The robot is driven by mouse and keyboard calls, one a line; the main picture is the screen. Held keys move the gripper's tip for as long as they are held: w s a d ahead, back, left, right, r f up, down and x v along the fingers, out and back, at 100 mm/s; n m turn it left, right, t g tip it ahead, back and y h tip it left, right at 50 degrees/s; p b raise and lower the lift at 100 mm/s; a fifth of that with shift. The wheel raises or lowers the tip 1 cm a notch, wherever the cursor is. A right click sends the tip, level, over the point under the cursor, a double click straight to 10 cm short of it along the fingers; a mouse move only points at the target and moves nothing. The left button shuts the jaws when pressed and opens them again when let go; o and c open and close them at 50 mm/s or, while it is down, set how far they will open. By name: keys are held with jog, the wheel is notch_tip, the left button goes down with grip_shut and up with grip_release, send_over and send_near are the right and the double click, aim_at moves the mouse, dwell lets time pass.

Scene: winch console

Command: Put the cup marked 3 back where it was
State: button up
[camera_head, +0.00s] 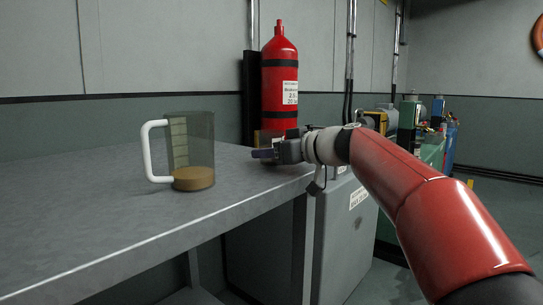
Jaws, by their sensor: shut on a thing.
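My gripper (268,153) is over the right part of the grey worktop, near its right end, at about the height of the surface. It is shut on a small, dark, purplish thing (261,154), mostly hidden by the jaws. I cannot tell whether this is a cup, and no mark 3 can be read anywhere. A see-through jug (190,143) with a white handle and brown contents stands upright on the worktop, to the left of my gripper and apart from it.
The grey worktop (95,200) is clear around the jug. A red fire extinguisher (280,85) stands behind my gripper, with a small brownish thing (266,136) in front of its base. A grey cabinet (343,235) is below my wrist. Green and blue equipment (430,140) stands at the back right.

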jog(key=shift+f, duration=0.15)
jog(key=o, duration=1.1)
jog(key=shift+r, duration=0.3)
jog(key=b+v, duration=0.1)
jog(key=v, duration=1.1)
jog(key=shift+d+f, duration=0.1)
